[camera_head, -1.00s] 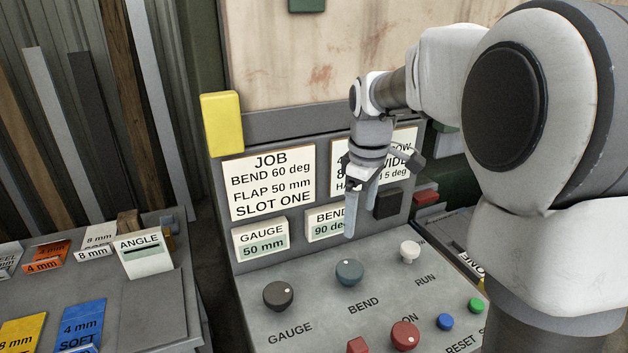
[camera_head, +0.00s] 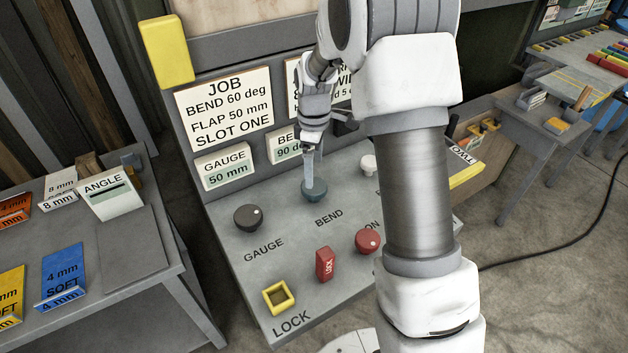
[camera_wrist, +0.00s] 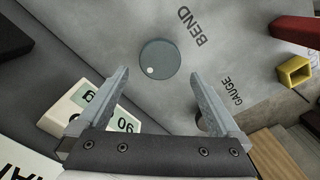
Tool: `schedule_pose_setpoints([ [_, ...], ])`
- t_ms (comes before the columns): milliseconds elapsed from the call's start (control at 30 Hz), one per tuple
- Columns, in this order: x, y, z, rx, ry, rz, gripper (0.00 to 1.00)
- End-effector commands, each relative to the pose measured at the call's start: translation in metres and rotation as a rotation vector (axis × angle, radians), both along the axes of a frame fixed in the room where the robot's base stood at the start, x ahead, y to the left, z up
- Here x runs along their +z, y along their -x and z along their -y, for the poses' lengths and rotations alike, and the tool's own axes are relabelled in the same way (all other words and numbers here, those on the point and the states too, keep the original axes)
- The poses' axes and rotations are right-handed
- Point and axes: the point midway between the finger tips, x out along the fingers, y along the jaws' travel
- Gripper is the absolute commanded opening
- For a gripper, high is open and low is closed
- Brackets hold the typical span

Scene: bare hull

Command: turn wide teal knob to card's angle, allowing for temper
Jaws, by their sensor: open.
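The wide teal knob (camera_head: 315,192) labelled BEND sits on the sloping console. In the wrist view the knob (camera_wrist: 160,57) shows a white dot near its rim. My gripper (camera_head: 312,182) is open and points down over the knob; in the wrist view its fingertips (camera_wrist: 160,72) lie either side of the knob's near edge, with nothing held. The job card (camera_head: 226,108) reads BEND 60 deg, FLAP 50 mm, SLOT ONE. The bend display (camera_head: 288,150) reads 90 deg, partly hidden by my gripper. The second card (camera_head: 293,95) is mostly hidden by my arm.
A dark GAUGE knob (camera_head: 248,217) stands left of the teal knob and a white knob (camera_head: 368,163) right. A side table (camera_head: 130,240) with cards stands left.

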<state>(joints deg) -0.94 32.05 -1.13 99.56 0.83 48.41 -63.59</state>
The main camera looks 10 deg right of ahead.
Motion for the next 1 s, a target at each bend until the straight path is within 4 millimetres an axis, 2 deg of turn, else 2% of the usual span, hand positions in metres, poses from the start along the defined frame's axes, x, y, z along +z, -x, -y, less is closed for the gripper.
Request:
schedule_pose_setpoints([
  [100, -0.025, 0.001, 0.0, 0.0, 0.0, -0.006, 1.0],
  [300, -0.052, 0.0, 0.0, 0.0, 0.0, -0.002, 1.0],
  [500, -0.062, 0.0, 0.0, -0.001, 0.0, 0.0, 1.0],
  [733, -0.062, 0.0, 0.0, -0.001, 0.0, 0.0, 1.0],
  [767, -0.062, 0.0, 0.0, -0.001, 0.0, 0.0, 0.96],
  [1000, -0.062, 0.0, 0.0, -0.001, 0.0, 0.0, 0.53],
])
